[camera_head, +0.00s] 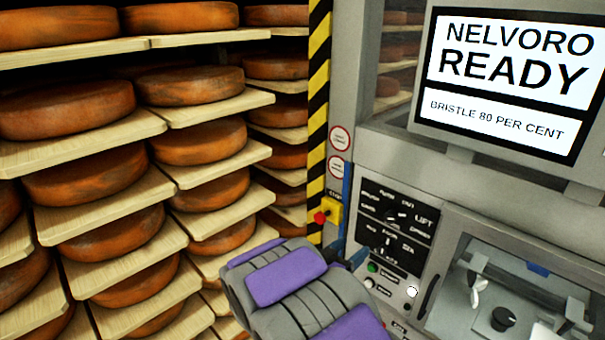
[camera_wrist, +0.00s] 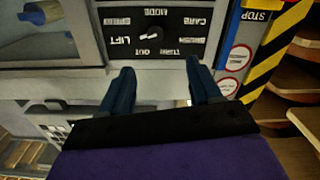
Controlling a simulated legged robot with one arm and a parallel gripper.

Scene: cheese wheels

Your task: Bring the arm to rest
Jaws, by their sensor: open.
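My gripper (camera_wrist: 160,68) is open and empty in the wrist view, with its two blue fingers apart. The fingers point at a grey machine front, just by a black control panel (camera_wrist: 148,36) with a knob and lettering such as LIFT and OUT. Contact with the machine cannot be told. In the head view my purple and grey arm reaches up from the bottom middle toward the same panel (camera_head: 393,222). The blue fingers show only in part there, beyond the arm.
Wooden shelves with orange cheese wheels (camera_head: 205,140) fill the left. A yellow-black striped post (camera_head: 318,100) and a red stop button (camera_head: 320,217) stand between shelves and machine. A screen (camera_head: 510,75) reads "NELVORO READY, BRISTLE 80 PER CENT". A glazed compartment (camera_head: 520,290) lies lower right.

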